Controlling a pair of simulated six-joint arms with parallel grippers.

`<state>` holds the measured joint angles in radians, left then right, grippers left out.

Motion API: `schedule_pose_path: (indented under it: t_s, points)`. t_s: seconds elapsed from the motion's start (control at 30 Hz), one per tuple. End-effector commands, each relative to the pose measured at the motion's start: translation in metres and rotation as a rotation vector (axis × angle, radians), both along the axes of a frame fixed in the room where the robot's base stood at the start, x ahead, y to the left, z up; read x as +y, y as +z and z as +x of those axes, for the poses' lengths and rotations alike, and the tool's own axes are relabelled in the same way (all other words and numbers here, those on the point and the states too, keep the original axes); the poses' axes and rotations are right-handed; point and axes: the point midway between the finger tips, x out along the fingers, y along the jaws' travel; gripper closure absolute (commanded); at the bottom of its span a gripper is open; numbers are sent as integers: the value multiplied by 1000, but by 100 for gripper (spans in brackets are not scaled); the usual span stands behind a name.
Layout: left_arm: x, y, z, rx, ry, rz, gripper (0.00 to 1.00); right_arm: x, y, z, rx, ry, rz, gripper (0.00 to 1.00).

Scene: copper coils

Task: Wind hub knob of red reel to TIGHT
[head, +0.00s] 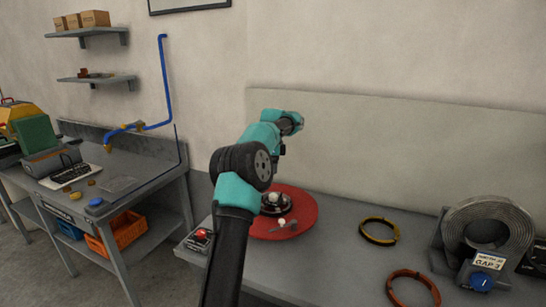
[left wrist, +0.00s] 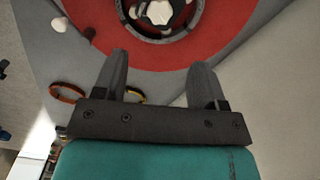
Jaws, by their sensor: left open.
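The red reel (head: 304,212) lies flat on the grey bench, a broad red disc with a dark hub at its middle. A pale hub knob (head: 273,197) shows on the hub, partly behind my left arm. In the left wrist view the red reel (left wrist: 110,42) fills the upper part, and the hub knob (left wrist: 160,12) is cut by the top edge. My left gripper (left wrist: 158,75) is open, with nothing between its fingers, and the knob lies beyond the fingertips. In the head view the fingers cannot be made out. My right gripper is not in view.
A yellow coil (head: 380,231) and an orange-red coil (head: 413,288) lie right of the reel. Farther right stands a large grey coil (head: 488,228) with a blue knob (head: 481,282). A red button box (head: 200,234) is at the bench's left end. Another workbench (head: 120,195) stands left.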

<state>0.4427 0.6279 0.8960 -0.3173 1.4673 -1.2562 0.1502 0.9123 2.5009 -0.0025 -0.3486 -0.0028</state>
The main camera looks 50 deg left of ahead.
Motion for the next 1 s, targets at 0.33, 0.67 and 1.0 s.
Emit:
schedule_pose_path:
  t_s: [0.33, 0.67, 1.0]
  points:
    - [0, 39, 0, -1, 0, 0, 35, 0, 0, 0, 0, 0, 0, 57]
    - [0, 40, 0, 0, 0, 0, 35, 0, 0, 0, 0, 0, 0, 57]
    - [-16, 33, 13, -1, -32, 1, 35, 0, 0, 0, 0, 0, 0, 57]
